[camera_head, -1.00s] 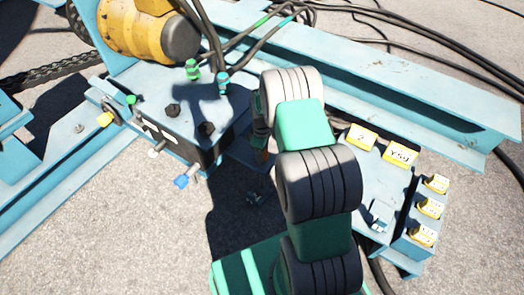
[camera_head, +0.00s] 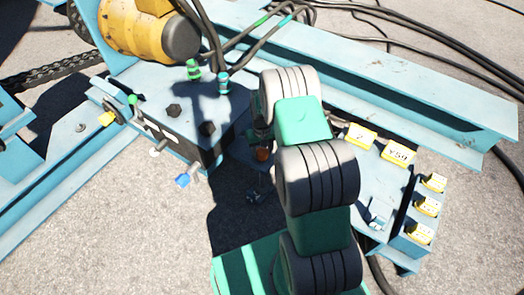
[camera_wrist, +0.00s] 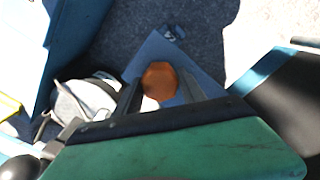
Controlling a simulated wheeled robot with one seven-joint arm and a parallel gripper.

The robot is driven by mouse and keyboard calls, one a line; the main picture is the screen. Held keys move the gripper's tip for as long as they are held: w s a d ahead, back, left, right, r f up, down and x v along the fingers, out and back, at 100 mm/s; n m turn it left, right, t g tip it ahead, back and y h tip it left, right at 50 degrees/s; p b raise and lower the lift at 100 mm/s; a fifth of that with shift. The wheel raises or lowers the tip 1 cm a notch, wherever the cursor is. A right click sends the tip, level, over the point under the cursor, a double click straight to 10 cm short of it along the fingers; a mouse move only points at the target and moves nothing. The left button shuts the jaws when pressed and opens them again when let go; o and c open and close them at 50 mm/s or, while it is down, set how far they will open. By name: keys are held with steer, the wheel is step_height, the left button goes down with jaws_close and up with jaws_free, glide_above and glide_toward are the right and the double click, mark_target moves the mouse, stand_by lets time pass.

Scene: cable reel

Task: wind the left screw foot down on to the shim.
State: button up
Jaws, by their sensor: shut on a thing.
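An orange, many-sided head (camera_wrist: 159,82), which I take to be the top of the left screw foot, sits between the two dark fingers of my gripper (camera_wrist: 157,88) in the wrist view. The fingers are shut on its sides. In the head view the orange head (camera_head: 262,154) shows just left of my arm, low beside the blue frame. The screw's lower end and the shim are hidden, so I cannot tell whether they touch.
A blue valve block (camera_head: 190,115) with fittings and hoses stands left of my arm. A blue beam (camera_head: 400,70) runs behind. Yellow-tagged blocks (camera_head: 428,207) stand at right. A small part (camera_head: 254,197) lies on the shadowed ground.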

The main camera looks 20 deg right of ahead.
mark_target(262, 151)
steer(key=shift+m, duration=1)
steer(key=o, duration=1.3)
steer(key=shift+r, duration=0.1)
step_height(262, 151, up, 8)
steer(key=p, duration=0.2)
steer(key=shift+f+p, duration=0.2)
steer(key=shift+p, duration=0.15)
